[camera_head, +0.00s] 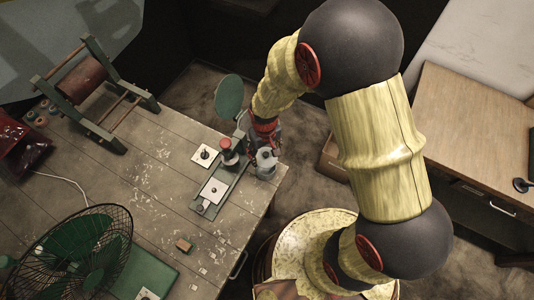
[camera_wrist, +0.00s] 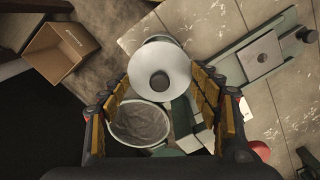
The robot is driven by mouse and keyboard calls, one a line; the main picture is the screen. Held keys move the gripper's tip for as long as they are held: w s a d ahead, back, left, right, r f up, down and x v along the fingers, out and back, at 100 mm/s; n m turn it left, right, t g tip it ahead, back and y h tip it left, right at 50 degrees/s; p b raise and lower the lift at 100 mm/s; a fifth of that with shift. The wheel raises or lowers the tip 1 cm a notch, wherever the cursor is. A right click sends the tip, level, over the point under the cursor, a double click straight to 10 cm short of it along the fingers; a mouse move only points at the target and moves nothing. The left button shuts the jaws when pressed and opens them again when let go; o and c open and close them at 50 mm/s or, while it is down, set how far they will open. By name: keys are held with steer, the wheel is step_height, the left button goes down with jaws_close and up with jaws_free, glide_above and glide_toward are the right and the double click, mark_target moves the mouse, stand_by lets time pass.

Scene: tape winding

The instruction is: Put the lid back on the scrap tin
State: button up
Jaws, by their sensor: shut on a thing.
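In the wrist view a pale grey round lid (camera_wrist: 160,64) with a dark round knob at its middle sits between my fingertips. My gripper (camera_wrist: 161,80) is shut on it, one padded finger on each side. An open round tin (camera_wrist: 140,123) with a pale rim and a grey inside lies just below the lid in the picture, partly hidden by the left finger. The lid is apart from a seated fit and overlaps the tin's far side in this view. In the head view my gripper (camera_head: 264,138) is over the bench edge, above a grey metal shape where lid and tin cannot be told apart.
A green fixture with a pale plate (camera_head: 214,191) and a red-topped post (camera_head: 228,147) stand left of my gripper. A green disc (camera_head: 229,95) rises behind. A fan (camera_head: 75,250) and a reel stand (camera_head: 83,80) are on the bench. A cardboard box (camera_wrist: 60,50) is beyond the edge.

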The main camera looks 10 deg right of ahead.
steer(key=shift+s, duration=0.1)
steer(key=shift+f+b, duration=0.35)
steer(key=shift+f, duration=0.05)
steer(key=shift+f+b, duration=1.9)
steer(key=shift+f, duration=0.85)
steer(key=shift+f, duration=0.1)
stand_by(0.3)
steer(key=o, duration=1)
steer(key=shift+o, duration=1)
steer(key=shift+o, duration=1.3)
